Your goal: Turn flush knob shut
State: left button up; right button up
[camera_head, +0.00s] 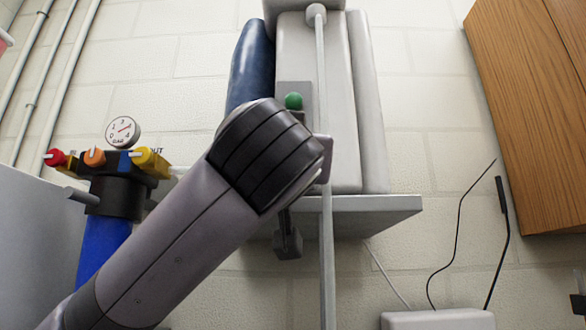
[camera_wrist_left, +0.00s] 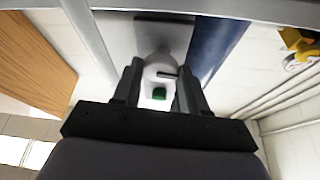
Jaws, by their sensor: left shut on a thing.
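A pale grey round knob (camera_wrist_left: 160,66), which I take to be the flush knob, shows in the left wrist view with a dark mark on it. My left gripper (camera_wrist_left: 160,80) has its two dark fingers on either side of the knob and is shut on it. A green button or lamp (camera_wrist_left: 159,94) sits close to the knob between the fingers; it shows in the head view as a green ball (camera_head: 293,101) just above my left wrist. In the head view my wrist hides the knob and fingertips. My right gripper is not in view.
A pale upright unit (camera_head: 370,120) with a blue cylinder (camera_head: 250,65) stands on a grey shelf (camera_head: 385,205). A vertical grey rail (camera_head: 327,265) runs close by my wrist. At left are a gauge (camera_head: 122,130) and coloured valves (camera_head: 95,156). A wooden cabinet (camera_head: 530,110) hangs at right.

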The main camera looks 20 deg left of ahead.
pick_arm(q)
jog(key=shift+s+a+r+m+g+h+p, duration=0.1)
jog(key=shift+m+g+h+p, duration=0.8)
jog(key=shift+m, duration=2.45)
jog(key=shift+w+a+r+m+g+h+p, duration=0.1)
jog(key=shift+m+g+h+p, duration=0.25)
jog(key=shift+m+h, duration=2)
jog(key=shift+s+r+m+g+h+p, duration=0.15)
jog(key=shift+m+g+p, duration=0.5)
jog(key=shift+m, duration=3.65)
jog(key=shift+f, duration=0.15)
jog(key=o, duration=1)
